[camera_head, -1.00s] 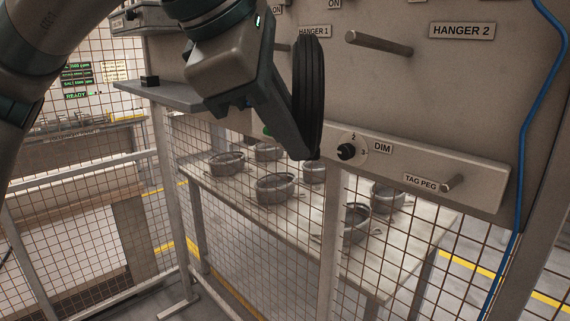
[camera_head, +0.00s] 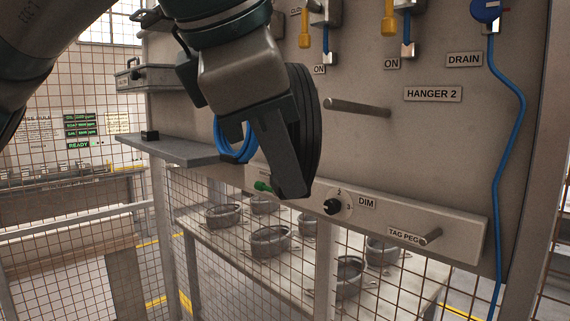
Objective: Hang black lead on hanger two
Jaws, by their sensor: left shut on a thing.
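The black lead (camera_head: 311,130) is a coiled black ring, seen nearly edge-on in the middle of the view. My left gripper (camera_head: 290,170) is shut on it and covers its left side. The hanger two peg (camera_head: 357,108) sticks out of the grey panel just right of the coil, below and left of the HANGER 2 label (camera_head: 432,94). The peg looks bare. In the picture the coil's right edge is close to the peg's free end; I cannot tell the gap in depth. My right gripper is out of view.
A blue coil (camera_head: 235,150) shows partly behind my gripper. A blue cable (camera_head: 520,130) runs down the panel's right side. Yellow-handled levers (camera_head: 388,28), a DIM knob (camera_head: 333,206) and a tag peg (camera_head: 431,236) are on the panel. A grey shelf (camera_head: 185,151) juts out at left.

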